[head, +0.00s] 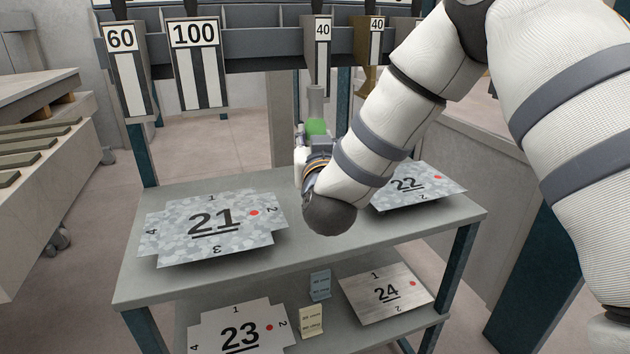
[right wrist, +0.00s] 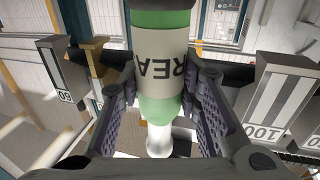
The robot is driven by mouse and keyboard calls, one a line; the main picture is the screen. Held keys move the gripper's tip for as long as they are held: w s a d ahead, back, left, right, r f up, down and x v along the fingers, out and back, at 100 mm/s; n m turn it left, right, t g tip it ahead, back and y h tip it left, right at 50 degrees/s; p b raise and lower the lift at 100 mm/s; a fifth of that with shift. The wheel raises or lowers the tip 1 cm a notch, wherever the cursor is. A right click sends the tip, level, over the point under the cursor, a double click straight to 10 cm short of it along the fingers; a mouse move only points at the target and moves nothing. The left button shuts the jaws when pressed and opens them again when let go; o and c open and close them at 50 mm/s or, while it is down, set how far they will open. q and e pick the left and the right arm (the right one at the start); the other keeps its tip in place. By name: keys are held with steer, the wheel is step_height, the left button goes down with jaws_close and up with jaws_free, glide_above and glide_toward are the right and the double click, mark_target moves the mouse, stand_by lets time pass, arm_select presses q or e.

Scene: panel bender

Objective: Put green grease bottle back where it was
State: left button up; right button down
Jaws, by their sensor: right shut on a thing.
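The green grease bottle (right wrist: 160,50) is in my right gripper (right wrist: 160,108). In the right wrist view it has green bands, a pale label with dark letters, and a narrow white end between the purple-grey finger pads. In the head view only a green part of the bottle (head: 317,127) shows above my right gripper (head: 308,155); my wrist and forearm hide much of the rest. The gripper is shut on the bottle, over the back of the upper table shelf (head: 300,240) in the picture. My left gripper is not in view.
Sheet blanks 21 (head: 180,228) and 22 (head: 430,182) lie on the upper shelf. Blanks 23 (head: 220,318) and 24 (head: 365,295) lie below, with two small cards between them. Numbered tools, including 100 (head: 196,70), hang from a rail behind. A slatted rack (head: 45,150) stands left.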

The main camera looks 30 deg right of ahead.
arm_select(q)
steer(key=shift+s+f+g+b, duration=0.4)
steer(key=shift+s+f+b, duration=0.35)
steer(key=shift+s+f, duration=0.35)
arm_select(e)
step_height(320, 180, down, 8)
steer(key=w+d, duration=0.2)
steer(key=w, duration=0.1)
steer(key=shift+d+f, duration=0.2)
steer(key=shift+d, duration=0.1)
steer(key=c, duration=1.2)
jaws_free()
steer(key=shift+s, duration=0.1)
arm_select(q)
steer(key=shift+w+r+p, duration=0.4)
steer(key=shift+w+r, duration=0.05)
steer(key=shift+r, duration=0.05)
arm_select(e)
steer(key=v, duration=1.2)
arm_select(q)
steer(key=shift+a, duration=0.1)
